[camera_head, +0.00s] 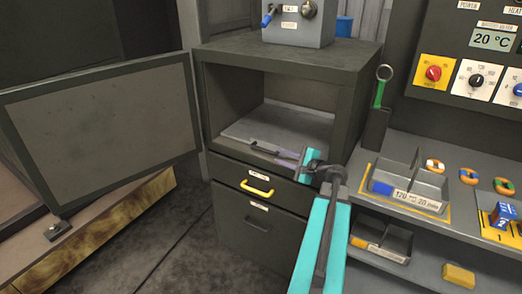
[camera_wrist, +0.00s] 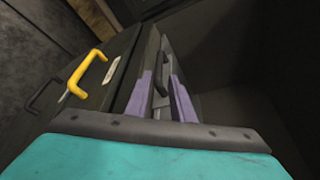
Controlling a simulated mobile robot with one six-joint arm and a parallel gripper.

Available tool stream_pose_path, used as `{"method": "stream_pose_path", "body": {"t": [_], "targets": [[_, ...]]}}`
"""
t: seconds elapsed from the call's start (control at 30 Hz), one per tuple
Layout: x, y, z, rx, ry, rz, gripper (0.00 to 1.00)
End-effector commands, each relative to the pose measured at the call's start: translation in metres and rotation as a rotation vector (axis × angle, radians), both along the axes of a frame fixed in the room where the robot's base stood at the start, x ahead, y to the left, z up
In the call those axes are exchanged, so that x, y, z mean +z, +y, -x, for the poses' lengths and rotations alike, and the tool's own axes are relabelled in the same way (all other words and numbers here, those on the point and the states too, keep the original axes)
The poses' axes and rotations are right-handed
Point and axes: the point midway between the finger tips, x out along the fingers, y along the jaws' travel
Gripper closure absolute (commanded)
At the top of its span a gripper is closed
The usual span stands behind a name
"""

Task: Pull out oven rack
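The oven (camera_head: 360,110) is a dark cabinet with its front compartment open. The rack (camera_head: 285,122) is a flat grey plate inside, with a dark bar handle at its front edge. My gripper (camera_head: 284,153) is at the right part of the compartment's front opening, close to the rack's front edge. In the wrist view, its two purple fingers (camera_wrist: 163,88) are apart. The black rack handle (camera_wrist: 163,72) shows in the gap between the fingertips. I cannot tell whether either finger touches it. The far part of the rack lies in shadow.
A large door panel (camera_head: 100,130) stands open at left. Below the oven are drawers; one has a yellow handle (camera_head: 257,188), also in the wrist view (camera_wrist: 85,70). A shelf with grey bins (camera_head: 410,180) stands close right of my arm. Floor is clear before the drawers.

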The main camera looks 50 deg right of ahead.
Motion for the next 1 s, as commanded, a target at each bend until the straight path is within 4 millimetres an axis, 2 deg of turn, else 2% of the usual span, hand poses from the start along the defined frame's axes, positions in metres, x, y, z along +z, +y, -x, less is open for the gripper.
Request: {"method": "stream_pose_path", "body": {"t": [0.17, 0.37, 1.0], "targets": [[-0.001, 0.000, -0.007, 0.002, 0.001, 0.000, 0.78], [-0.006, -0.002, -0.026, 0.003, 0.001, -0.001, 0.78], [-0.024, -0.008, -0.111, 0.003, 0.001, 0.000, 0.78]]}}
